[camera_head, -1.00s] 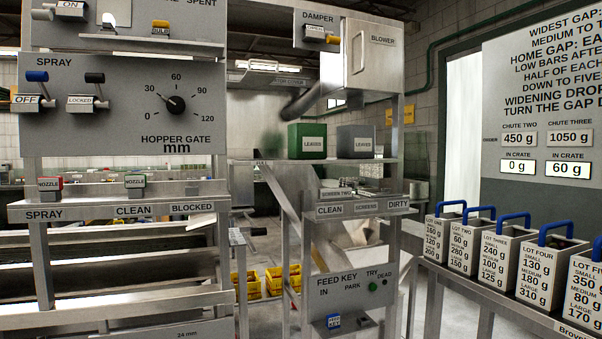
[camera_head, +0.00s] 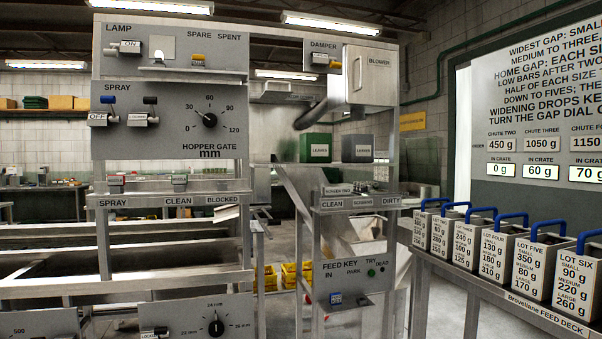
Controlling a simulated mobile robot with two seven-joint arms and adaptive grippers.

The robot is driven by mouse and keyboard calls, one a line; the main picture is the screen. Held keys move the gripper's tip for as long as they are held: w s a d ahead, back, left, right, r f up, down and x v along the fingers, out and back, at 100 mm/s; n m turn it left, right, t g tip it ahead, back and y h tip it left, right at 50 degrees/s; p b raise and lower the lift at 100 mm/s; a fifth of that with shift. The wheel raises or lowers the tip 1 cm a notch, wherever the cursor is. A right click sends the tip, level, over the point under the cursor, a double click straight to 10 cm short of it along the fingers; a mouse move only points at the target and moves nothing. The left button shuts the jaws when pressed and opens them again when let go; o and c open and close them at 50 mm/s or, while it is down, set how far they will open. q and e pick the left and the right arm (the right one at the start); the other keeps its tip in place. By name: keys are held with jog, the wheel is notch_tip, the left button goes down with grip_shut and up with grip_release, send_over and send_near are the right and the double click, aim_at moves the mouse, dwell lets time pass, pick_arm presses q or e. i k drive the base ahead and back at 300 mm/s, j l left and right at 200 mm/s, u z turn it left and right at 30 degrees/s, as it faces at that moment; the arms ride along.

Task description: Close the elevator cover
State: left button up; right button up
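No part labelled as the elevator cover can be made out in this view. A pale metal housing (camera_head: 276,92) hangs at the back, behind the frame's opening, but I cannot tell whether it is the cover. A closed grey box marked BLOWER (camera_head: 371,76) sits at the upper right of the frame, with a vertical handle on its front. A dark bent duct (camera_head: 312,118) runs to its lower left. Neither of my grippers is in view.
A control panel (camera_head: 175,120) with levers and a dial fills the left. Green (camera_head: 316,148) and grey (camera_head: 357,149) leaves bins stand on a shelf. The feed deck (camera_head: 530,305) with several blue-handled lot boxes blocks the right. Yellow crates (camera_head: 293,275) sit behind.

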aim_at(273, 97)
jog(key=i+l+u, duration=0.3)
jog(key=i+l, duration=0.5)
jog(key=i, duration=0.15)
